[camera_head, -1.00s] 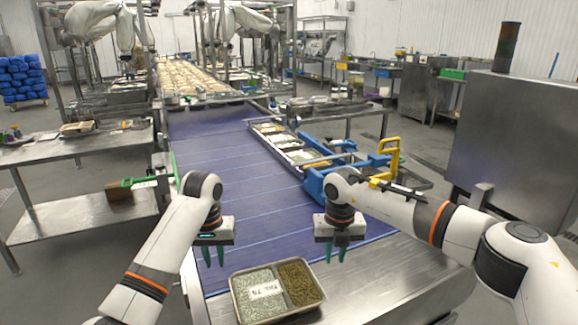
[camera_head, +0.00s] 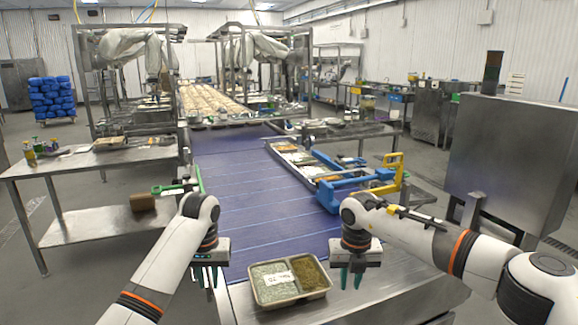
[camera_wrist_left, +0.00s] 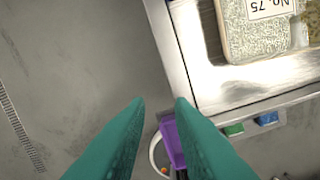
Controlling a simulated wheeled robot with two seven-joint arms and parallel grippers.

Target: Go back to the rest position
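A two-compartment tray (camera_head: 290,301) stands at the near end of the line, with pale rice-like grains on the left and brown-green food on the right. A white label lies on it; the left wrist view shows the tray (camera_wrist_left: 224,38) at top right, its label reading "No. 75". My left gripper (camera_head: 206,284) hangs with fingers down, left of the tray and apart from it. Its teal fingers (camera_wrist_left: 160,102) are spread with nothing between them. My right gripper (camera_head: 351,284) hangs to the right of the tray, fingers slightly apart and empty.
A blue conveyor belt (camera_head: 250,195) runs away from me. Filled trays (camera_head: 290,155) and a blue frame (camera_head: 345,190) with a yellow handle stand along its right side. A steel table (camera_head: 80,164) is at left, a steel cabinet (camera_head: 510,150) at right.

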